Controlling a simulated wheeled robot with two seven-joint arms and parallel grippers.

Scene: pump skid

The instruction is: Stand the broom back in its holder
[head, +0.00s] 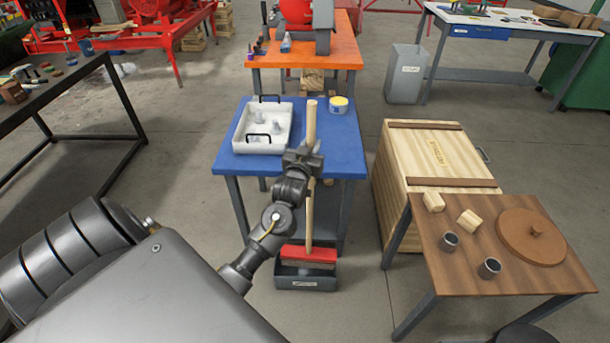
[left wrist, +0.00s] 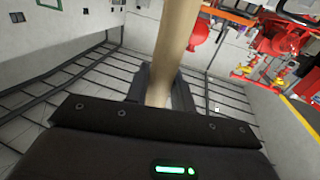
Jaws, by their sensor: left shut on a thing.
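The broom has a pale wooden handle (head: 309,125) and a red head (head: 308,254). It stands about upright in front of the blue table, head down. My left gripper (head: 304,158) is shut on the upper part of the handle, with a length sticking out above the jaws. In the left wrist view the handle (left wrist: 176,40) runs between the fingers (left wrist: 158,92). The dark holder (head: 306,283), a low box with a pale label, is on the floor at the broom head. The head is over or in its opening; I cannot tell whether it rests inside. My right gripper is not in view.
The blue table (head: 235,158) bears a white tray (head: 262,127) with black handles and a yellow-white tub (head: 339,104). A wooden crate (head: 395,170) and a brown table (head: 455,275) with cups stand to the right. Bare floor lies around the holder.

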